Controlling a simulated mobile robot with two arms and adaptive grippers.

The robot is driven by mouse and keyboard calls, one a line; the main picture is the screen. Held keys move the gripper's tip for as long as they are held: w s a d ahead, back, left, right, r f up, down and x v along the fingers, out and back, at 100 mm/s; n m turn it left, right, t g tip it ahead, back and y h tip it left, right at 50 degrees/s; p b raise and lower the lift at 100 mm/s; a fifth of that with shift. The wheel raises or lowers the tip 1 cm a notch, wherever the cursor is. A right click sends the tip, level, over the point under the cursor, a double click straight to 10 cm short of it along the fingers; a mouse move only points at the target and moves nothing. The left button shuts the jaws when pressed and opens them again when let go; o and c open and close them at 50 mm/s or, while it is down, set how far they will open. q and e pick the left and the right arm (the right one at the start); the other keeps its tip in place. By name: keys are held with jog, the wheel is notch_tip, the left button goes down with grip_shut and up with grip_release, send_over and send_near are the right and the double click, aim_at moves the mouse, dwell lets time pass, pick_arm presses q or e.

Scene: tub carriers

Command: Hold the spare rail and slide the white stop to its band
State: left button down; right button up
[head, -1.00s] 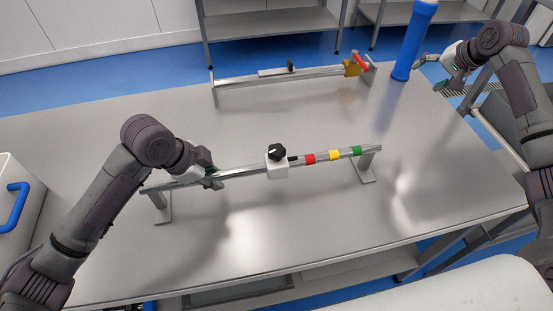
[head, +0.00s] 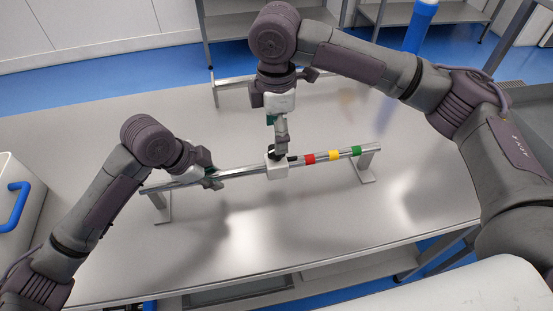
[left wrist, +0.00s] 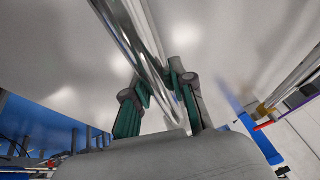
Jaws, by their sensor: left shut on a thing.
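The spare rail (head: 240,171) stands on short feet on the steel table. It carries red (head: 309,159), yellow (head: 334,155) and green (head: 357,151) bands toward its right end. The white stop (head: 277,172) sits on the rail left of the red band. My left gripper (head: 210,180) is shut on the rail near its left end. In the left wrist view the rail (left wrist: 137,38) runs between the green-padded fingers (left wrist: 164,98). My right gripper (head: 276,154) points down at the stop's black knob, which it mostly hides. Whether its fingers are closed there is unclear.
A second rail (head: 235,82) stands at the back of the table, largely hidden by my right arm. A blue cylinder (head: 419,30) stands at the back right. A white tub with a blue handle (head: 20,207) is at the left. The table front is clear.

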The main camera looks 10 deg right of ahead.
aim_at(277, 161)
notch_tip(277, 161, down, 10)
dwell(0.4)
